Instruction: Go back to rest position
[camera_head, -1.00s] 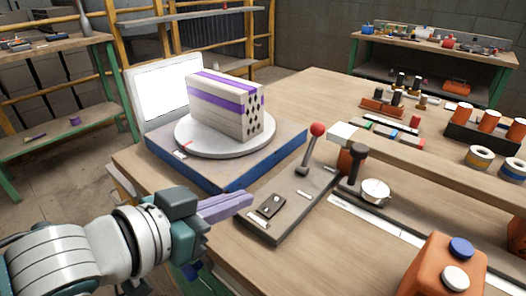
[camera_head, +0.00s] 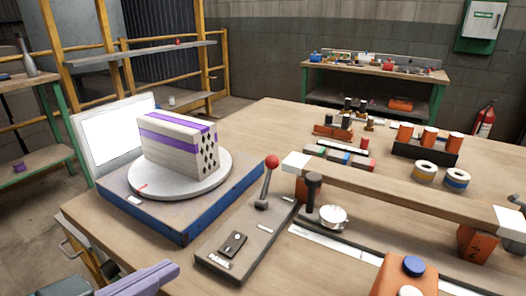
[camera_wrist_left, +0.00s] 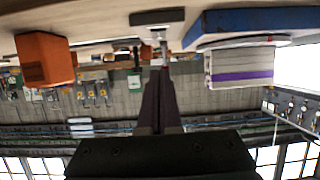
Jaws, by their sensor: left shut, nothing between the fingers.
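My left gripper (camera_head: 150,279) is low at the bottom left of the head view, just off the near left edge of the workbench. Its purple-grey fingers are together, with nothing between them. In the left wrist view the shut fingers (camera_wrist_left: 160,100) point up the picture, and the scene appears upside down. The hollow brick (camera_head: 178,145), pale with purple bands and a face of dark holes, stands on the round turntable (camera_head: 215,178), apart from the gripper. The brick also shows in the left wrist view (camera_wrist_left: 238,64). My right gripper is in neither view.
The turntable's blue-sided base (camera_head: 190,222) and a panel with a red-knobbed lever (camera_head: 268,180) are nearest the gripper. An orange container (camera_head: 405,278) stands at the front right. A wooden beam (camera_head: 400,190) crosses the bench. Floor shows left of the bench.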

